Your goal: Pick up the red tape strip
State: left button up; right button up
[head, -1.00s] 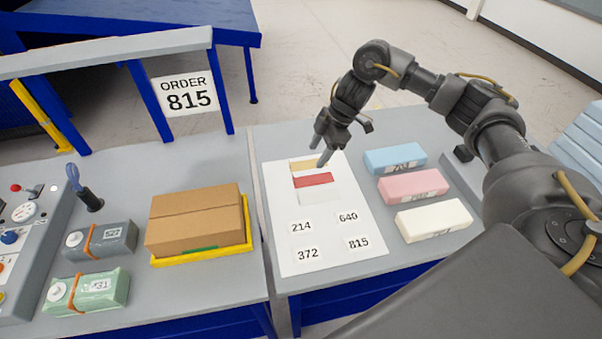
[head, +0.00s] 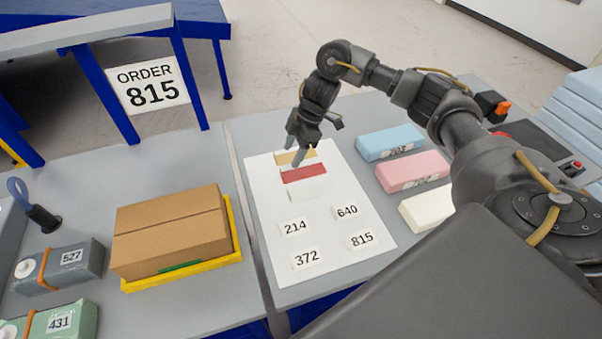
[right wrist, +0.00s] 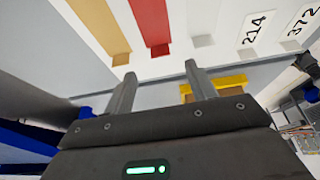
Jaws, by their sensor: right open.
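The red tape strip (head: 304,174) lies flat on a white sheet (head: 345,258), between a tan strip (head: 296,156) and a white strip (head: 311,191). My right gripper (head: 296,155) is open and empty above the far end of the sheet, by the tan strip. In the right wrist view, the red strip (right wrist: 151,24) is ahead of the open fingers (right wrist: 162,88), slightly left of middle, with the tan strip (right wrist: 97,22) left of it. The fingers look apart from the strips. My left gripper is not in view.
Number labels (head: 306,259) lie on the sheet's near half. Blue (head: 390,142), pink (head: 412,170) and white (head: 428,208) foam blocks stand to the right. A cardboard box (head: 170,232) in a yellow tray (head: 185,277) sits left. A sign (head: 148,86) reads ORDER 815.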

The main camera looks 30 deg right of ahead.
aim_at(285, 177)
jog(key=x, duration=0.3)
jog(key=shift+w+d, duration=0.1)
jog(key=shift+w, duration=0.1)
jog(key=shift+s+p, duration=0.1)
jog(key=shift+p, duration=0.2)
jog(key=p+x, duration=0.1)
jog(key=x, duration=0.1)
jog(key=p+x, duration=0.1)
jog(key=x, duration=0.1)
jog(key=shift+s+f, duration=0.1)
jog(key=shift+f, duration=0.45)
jog(key=shift+c, duration=0.5)
jog(key=c, duration=0.6)
jog(key=shift+r, duration=0.15)
